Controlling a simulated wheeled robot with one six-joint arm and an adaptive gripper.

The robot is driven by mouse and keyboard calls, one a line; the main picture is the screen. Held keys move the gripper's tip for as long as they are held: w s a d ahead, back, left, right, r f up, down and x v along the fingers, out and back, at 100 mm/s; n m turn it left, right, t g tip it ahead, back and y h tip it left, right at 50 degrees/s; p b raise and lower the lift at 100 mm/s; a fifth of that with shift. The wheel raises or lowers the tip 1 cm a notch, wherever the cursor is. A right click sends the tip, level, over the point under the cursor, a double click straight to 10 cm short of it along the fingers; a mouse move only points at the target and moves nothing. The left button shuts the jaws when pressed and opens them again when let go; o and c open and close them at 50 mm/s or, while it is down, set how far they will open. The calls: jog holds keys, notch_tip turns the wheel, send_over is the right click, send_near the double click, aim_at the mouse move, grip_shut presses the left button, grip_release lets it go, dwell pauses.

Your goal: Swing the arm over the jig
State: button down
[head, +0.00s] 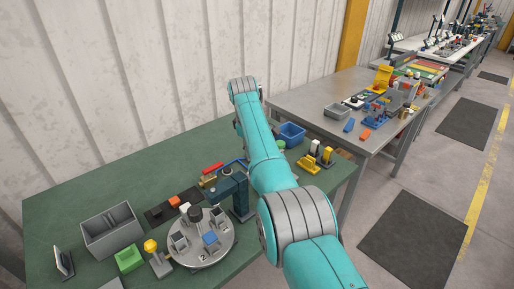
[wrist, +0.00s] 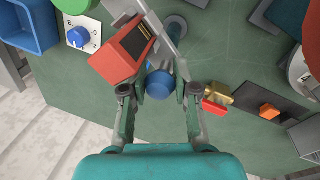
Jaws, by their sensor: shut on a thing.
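My gripper (wrist: 160,88) is closed around a short blue cylinder (wrist: 160,84), with one finger on each side of it. A grey bar (wrist: 170,42) runs diagonally beside the cylinder; whether the two are joined I cannot tell. In the head view my arm hides the gripper and the cylinder. A round grey plate (head: 183,252), which looks like the jig, stands on the green table with several small blocks on it. A dark blue post (head: 241,207) stands right of the plate, between it and my arm. Which part is the swinging arm is not clear.
An orange-red box (wrist: 117,64) lies close to my left finger. A blue-knobbed switch (wrist: 78,38) and a blue bin (wrist: 30,22) are farther left. A brass piece with a red handle (wrist: 216,106) is at right. A grey bin (head: 113,238) stands at the table's left.

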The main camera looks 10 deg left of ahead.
jog(key=shift+m, duration=0.3)
dwell(0.5)
jog(key=c, duration=0.9)
grip_release()
jog(key=shift+o, duration=0.2)
notch_tip(320, 180, up, 12)
jog(key=s, duration=0.2)
jog(key=shift+a+f, duration=0.15)
jog(key=shift+a, duration=0.15)
jog(key=shift+s, duration=0.1)
